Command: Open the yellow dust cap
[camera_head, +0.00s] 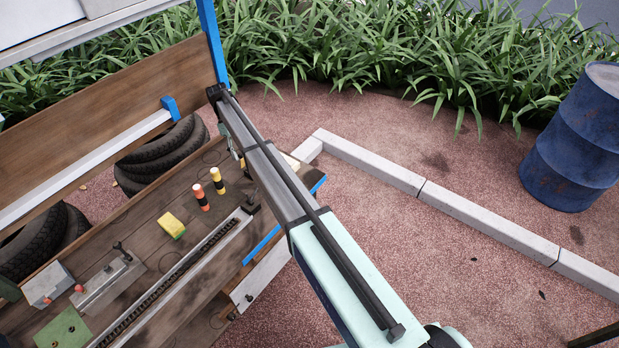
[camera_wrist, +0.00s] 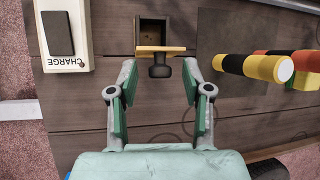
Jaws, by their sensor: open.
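The yellow dust cap (camera_wrist: 161,49) shows in the wrist view as a thin yellow-orange plate seen almost edge-on, with a black knob (camera_wrist: 160,70) on its near side. It stands out at the lower edge of a dark square socket (camera_wrist: 153,32), whose inside is visible. My gripper (camera_wrist: 159,66) is open, with a green-padded finger on each side of the knob. A gap shows between each finger and the knob. In the head view my arm hides the cap and most of the gripper.
A white CHARGE box (camera_wrist: 65,35) stands left of the socket. A yellow-and-black cylinder (camera_wrist: 255,67) and a red-and-black one (camera_head: 201,197) stand close on the wooden board. A yellow block (camera_head: 171,225) and a long metal rail (camera_head: 180,280) lie farther along it.

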